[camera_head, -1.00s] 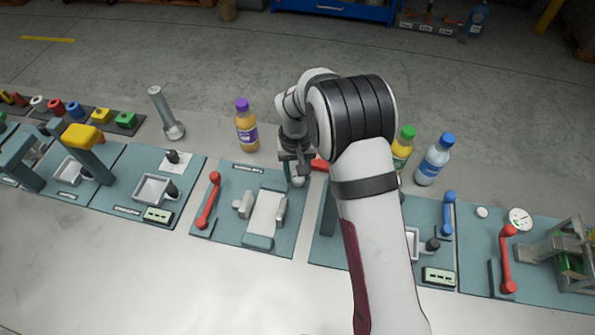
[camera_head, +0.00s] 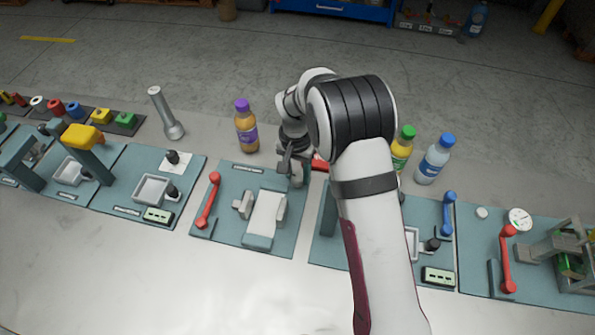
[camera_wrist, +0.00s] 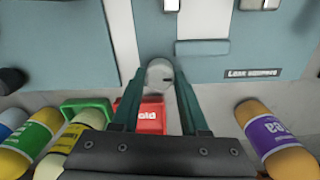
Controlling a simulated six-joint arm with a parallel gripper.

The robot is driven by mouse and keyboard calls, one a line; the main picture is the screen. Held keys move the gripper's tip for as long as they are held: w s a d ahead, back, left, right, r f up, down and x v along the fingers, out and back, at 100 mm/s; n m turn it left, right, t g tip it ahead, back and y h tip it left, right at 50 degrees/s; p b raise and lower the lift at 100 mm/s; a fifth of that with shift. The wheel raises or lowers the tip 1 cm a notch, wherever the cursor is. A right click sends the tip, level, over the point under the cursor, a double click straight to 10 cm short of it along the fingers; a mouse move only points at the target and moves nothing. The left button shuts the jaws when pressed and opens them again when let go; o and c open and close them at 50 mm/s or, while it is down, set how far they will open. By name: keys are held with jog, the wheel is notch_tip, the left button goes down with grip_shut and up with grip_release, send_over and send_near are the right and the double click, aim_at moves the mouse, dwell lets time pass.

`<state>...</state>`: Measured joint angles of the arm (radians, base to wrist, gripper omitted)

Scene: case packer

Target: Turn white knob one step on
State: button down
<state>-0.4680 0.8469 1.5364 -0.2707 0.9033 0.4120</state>
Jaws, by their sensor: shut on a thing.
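The white knob (camera_wrist: 160,73) is round, with a dark mark on its right side. In the wrist view it sits between the two green fingers of my gripper (camera_wrist: 160,80), at the edge of a blue-grey panel. My gripper is shut on it. In the head view my gripper (camera_head: 296,178) points down at the back right corner of the panel (camera_head: 225,228) with the red lever, and the knob is mostly hidden there.
A purple-capped bottle (camera_head: 246,128) stands left of my gripper; green-capped (camera_head: 402,150) and blue-capped (camera_head: 434,160) bottles stand to the right. A red lever (camera_head: 208,200) rises from the panel's left side.

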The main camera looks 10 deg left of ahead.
aim_at(296, 175)
jog(key=shift+c, duration=2.1)
grip_release()
notch_tip(296, 175, up, 16)
jog(key=shift+a, duration=0.2)
jog(key=shift+f, duration=0.1)
